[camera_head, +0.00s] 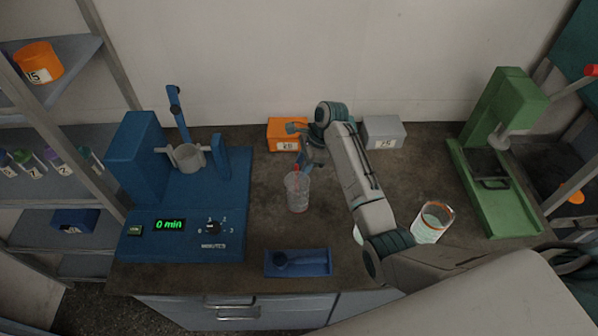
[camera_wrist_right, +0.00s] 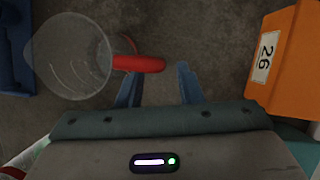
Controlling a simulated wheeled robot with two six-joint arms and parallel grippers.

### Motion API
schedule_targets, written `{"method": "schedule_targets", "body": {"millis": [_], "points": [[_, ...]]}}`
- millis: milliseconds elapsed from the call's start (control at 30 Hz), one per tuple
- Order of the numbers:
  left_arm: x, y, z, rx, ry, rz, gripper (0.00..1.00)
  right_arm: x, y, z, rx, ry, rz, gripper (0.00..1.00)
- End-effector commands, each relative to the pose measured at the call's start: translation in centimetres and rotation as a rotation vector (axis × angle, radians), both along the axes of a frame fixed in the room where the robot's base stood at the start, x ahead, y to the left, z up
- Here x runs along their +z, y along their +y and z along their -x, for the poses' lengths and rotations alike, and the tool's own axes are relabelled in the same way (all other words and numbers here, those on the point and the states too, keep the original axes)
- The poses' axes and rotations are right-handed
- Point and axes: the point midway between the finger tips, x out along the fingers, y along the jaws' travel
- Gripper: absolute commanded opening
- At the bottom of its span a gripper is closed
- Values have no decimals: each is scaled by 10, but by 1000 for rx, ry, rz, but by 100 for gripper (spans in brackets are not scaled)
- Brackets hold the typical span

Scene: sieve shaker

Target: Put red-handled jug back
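The red-handled jug (camera_head: 297,194) is clear and stands upright on the dark worktop, right of the blue shaker. In the right wrist view its round clear body (camera_wrist_right: 70,58) is at the upper left, with the red handle (camera_wrist_right: 140,64) pointing right. My right gripper (camera_wrist_right: 160,78) is open, its two blue fingers apart. The handle's end lies just ahead of the fingertips, and I cannot tell if they touch. In the head view my right gripper (camera_head: 310,160) is just behind the jug, partly hidden by its own arm. My left gripper is not in view.
The blue shaker (camera_head: 200,215) reads 0 min. Behind the jug are an orange box (camera_head: 283,134) and a grey box (camera_head: 384,130). A blue tray (camera_head: 297,270) holds a dark scoop. A glass container (camera_head: 432,222) and a green press (camera_head: 500,195) stand right.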

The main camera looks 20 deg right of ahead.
Motion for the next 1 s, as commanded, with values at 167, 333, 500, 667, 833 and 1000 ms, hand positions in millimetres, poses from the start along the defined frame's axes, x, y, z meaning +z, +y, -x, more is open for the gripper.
{"method": "schedule_targets", "body": {"millis": [167, 333, 500, 667, 833, 1000], "points": [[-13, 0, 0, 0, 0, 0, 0, 35, -16, -1, -1, -7, 2, 33], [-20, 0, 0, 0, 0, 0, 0, 66, -29, 1, 0, -4, 1, 33], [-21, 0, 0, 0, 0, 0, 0, 84, -36, 2, 0, -3, 0, 33], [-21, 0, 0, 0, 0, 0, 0, 89, -37, 2, 0, 0, -1, 33], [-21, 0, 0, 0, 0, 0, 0, 89, -37, 2, 0, 0, -1, 33], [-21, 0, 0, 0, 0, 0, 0, 89, -37, 2, 0, 0, -1, 33]]}}
